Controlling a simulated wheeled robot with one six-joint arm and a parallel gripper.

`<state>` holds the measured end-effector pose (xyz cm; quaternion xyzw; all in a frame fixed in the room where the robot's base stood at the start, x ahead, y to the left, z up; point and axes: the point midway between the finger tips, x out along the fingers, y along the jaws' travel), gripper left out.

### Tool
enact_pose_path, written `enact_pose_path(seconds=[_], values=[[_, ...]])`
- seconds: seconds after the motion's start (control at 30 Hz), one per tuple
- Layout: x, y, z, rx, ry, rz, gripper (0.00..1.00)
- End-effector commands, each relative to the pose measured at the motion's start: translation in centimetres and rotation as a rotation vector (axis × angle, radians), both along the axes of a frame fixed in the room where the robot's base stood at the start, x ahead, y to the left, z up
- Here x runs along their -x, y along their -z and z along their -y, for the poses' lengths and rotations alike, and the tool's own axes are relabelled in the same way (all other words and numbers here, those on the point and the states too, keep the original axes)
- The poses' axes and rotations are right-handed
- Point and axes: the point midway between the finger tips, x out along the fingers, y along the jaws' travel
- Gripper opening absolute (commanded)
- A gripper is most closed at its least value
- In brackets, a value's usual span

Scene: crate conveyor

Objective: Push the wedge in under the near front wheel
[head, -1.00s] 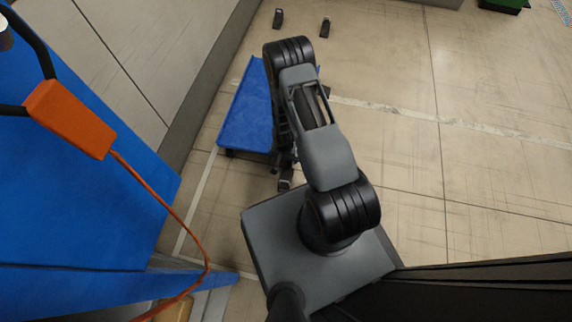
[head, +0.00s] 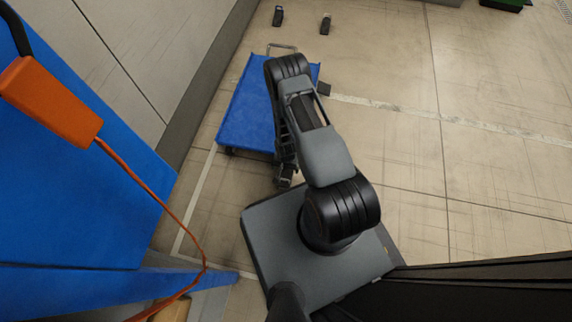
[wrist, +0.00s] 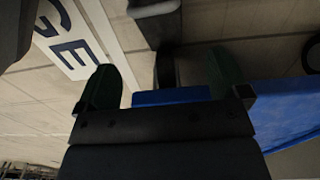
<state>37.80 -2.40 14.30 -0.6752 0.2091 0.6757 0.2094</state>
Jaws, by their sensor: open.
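A blue flatbed cart (head: 240,115) stands on the floor, partly hidden behind my arm in the head view; its blue deck also shows at the right of the wrist view (wrist: 290,110). A dark wheel (head: 229,151) shows under its near left corner. My gripper (wrist: 164,65) is open, its two dark green fingers apart. In the head view it is low by the cart's near right corner, mostly hidden by my arm. A dark upright piece (wrist: 167,70) shows between the fingers; I cannot tell whether it is the wedge or a wheel. I cannot tell if the fingers touch it.
A dark block (head: 323,89) sits at the cart's right side. Two small dark objects (head: 278,16) (head: 326,24) stand on the floor beyond. A blue panel with an orange box (head: 50,100) and cable fills the left. The floor right of the cart is clear.

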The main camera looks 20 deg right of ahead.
Motion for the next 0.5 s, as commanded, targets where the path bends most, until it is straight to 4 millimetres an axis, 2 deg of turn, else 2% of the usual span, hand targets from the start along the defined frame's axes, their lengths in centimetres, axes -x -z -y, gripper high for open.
enact_pose_path(seconds=[0.03,0.2,0.5], values=[[0.0,1.6,0.0,-0.001,0.000,-0.001,0.94],[0.0,4.6,0.0,0.000,0.000,0.000,0.94],[0.0,8.7,0.0,0.000,0.000,0.001,0.94]])
